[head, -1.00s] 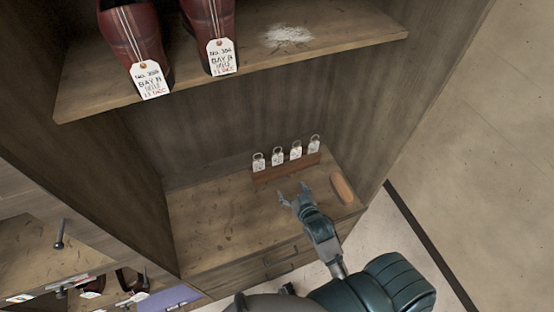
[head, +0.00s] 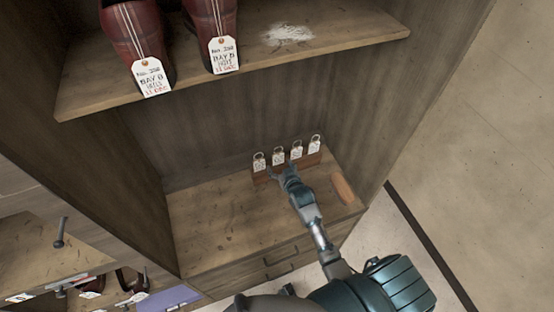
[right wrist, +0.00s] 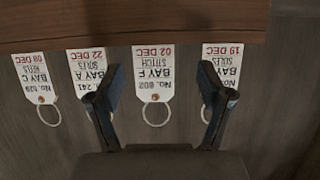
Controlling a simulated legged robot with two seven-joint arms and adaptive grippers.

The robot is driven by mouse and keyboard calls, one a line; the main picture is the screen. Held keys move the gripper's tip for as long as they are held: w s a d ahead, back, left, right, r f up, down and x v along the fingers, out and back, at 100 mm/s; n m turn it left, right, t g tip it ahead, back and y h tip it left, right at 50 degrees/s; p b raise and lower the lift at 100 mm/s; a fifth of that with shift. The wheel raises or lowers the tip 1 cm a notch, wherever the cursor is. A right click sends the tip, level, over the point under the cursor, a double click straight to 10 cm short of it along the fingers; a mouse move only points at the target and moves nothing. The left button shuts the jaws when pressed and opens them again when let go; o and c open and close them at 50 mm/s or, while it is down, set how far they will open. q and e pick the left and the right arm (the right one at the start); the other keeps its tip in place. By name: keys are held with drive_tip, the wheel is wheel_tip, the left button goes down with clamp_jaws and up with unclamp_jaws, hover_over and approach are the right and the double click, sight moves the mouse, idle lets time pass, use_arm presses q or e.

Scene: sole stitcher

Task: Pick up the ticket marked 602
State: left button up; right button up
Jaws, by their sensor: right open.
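The ticket marked 602 (right wrist: 153,72) is a white tag reading BAY F, STITCH, 02 DEC, with a metal ring. It appears upside down in the right wrist view, third from the left. In the head view it appears to be the second tag from the left (head: 278,158). My right gripper (head: 282,171) is open in front of the tag rack. In the right wrist view its fingers (right wrist: 158,68) stand either side of the 602 ticket, overlapping parts of the neighbouring tickets. I cannot tell the remaining depth. My left gripper is not in view.
Ticket 241 (right wrist: 88,62) and ticket 529 (right wrist: 35,75) hang on one side, a 19 DEC ticket (right wrist: 226,60) on the other. The wooden rack (head: 309,160) stands on a shelf (head: 215,225). A brown oblong object (head: 342,189) lies right of my gripper. Tagged shoes (head: 136,38) sit above.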

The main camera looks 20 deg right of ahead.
sight(278, 161)
drive_tip(key=x, duration=0.2)
drive_tip(key=shift+w+d+f, duration=0.1)
drive_tip(key=shift+w+d, duration=0.15)
drive_tip(key=shift+w, duration=0.15)
drive_tip(key=shift+w+d+f, duration=0.2)
drive_tip(key=shift+w+d, duration=0.05)
drive_tip(key=shift+w, duration=0.05)
drive_tip(key=shift+s+d, duration=0.1)
drive_tip(key=shift+c, duration=1)
drive_tip(key=c, duration=0.7)
drive_tip(key=shift+a+r, duration=0.1)
drive_tip(key=shift+a, duration=0.2)
drive_tip(key=shift+r, duration=0.1)
